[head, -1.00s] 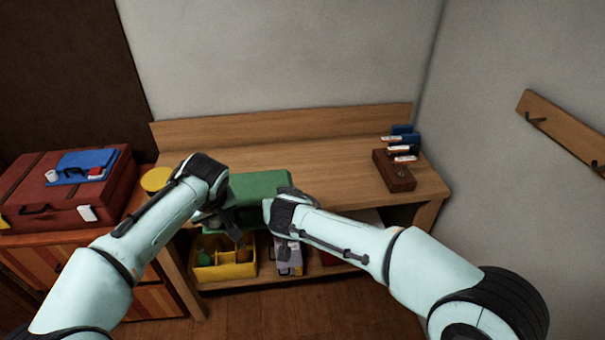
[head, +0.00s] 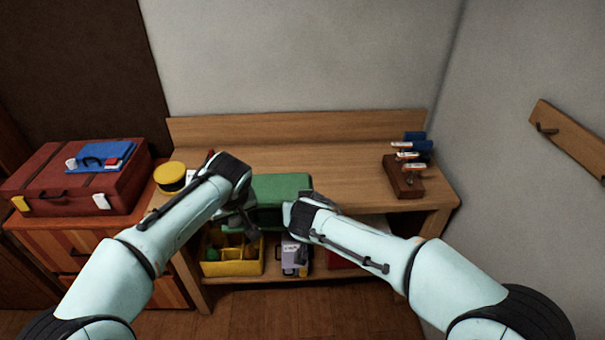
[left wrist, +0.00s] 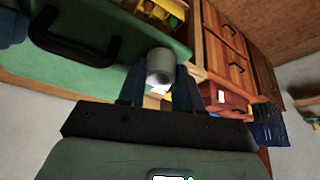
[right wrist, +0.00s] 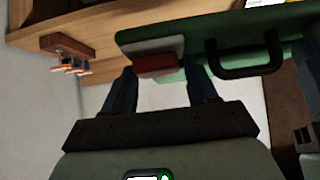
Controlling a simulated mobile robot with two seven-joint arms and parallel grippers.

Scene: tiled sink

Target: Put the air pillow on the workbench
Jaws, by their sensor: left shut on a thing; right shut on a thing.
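No plain air pillow shows; the thing between my grippers is a green case (head: 280,187) with a dark handle, at the front edge of the wooden workbench (head: 310,160). My arms hide part of the case in the head view. I cannot tell whether its underside touches the workbench.
A yellow round tin (head: 170,174) stands at the bench's left end; a wooden tool block (head: 404,180) stands at its right. The bench top's middle is clear. Below are a yellow divided tray (head: 232,268) and a grey box (head: 292,258). A red case (head: 68,190) is left.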

